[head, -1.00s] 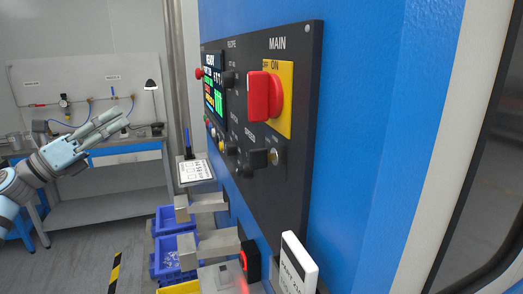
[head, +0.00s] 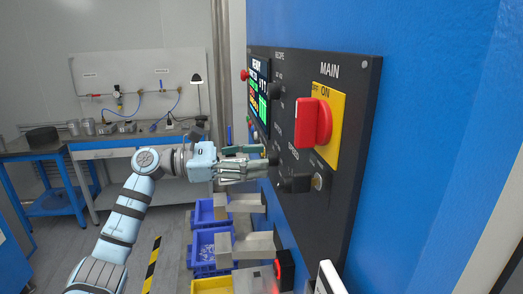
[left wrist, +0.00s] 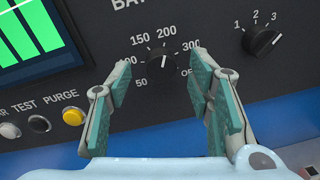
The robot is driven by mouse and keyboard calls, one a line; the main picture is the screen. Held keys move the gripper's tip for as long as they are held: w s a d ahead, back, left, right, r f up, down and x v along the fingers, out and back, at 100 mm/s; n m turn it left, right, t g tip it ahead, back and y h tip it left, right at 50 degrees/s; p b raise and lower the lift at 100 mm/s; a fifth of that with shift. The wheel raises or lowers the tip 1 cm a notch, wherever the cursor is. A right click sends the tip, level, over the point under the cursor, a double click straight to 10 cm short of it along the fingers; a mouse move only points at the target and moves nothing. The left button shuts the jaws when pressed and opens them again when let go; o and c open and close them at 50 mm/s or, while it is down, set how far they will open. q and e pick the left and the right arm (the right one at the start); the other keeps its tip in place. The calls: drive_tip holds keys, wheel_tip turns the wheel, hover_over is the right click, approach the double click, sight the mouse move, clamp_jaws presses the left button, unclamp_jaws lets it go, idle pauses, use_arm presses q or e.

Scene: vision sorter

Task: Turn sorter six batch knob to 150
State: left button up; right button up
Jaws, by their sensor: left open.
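The black batch knob (left wrist: 161,61) sits on the dark panel in the left wrist view, ringed by marks including 50, 150, 200 and 300. Its pale pointer line faces up, close to the 200 side; its exact setting is hard to read. My left gripper (left wrist: 165,90) is open, one teal-padded finger on each side of the knob in this view, and it looks empty. In the head view my left gripper (head: 262,162) reaches the panel from the left, its tips close to a dark knob (head: 273,158). Contact cannot be told. My right gripper is out of view.
A three-position knob (left wrist: 262,40) is right of the batch knob, and a yellow purge button (left wrist: 73,116) is lower left. The red main switch (head: 314,122) and black speed knob (head: 294,183) stick out from the panel. Blue bins (head: 205,246) stand below.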

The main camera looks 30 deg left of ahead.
use_arm(q)
drive_tip(key=shift+x, duration=0.85)
clamp_jaws()
drive_tip(key=shift+n, duration=0.3)
drive_tip(key=n+p, duration=0.6)
drive_tip(key=n, duration=0.3)
drive_tip(key=shift+t, duration=0.3)
drive_tip(key=shift+w+n, duration=0.1)
drive_tip(key=shift+n, duration=0.3)
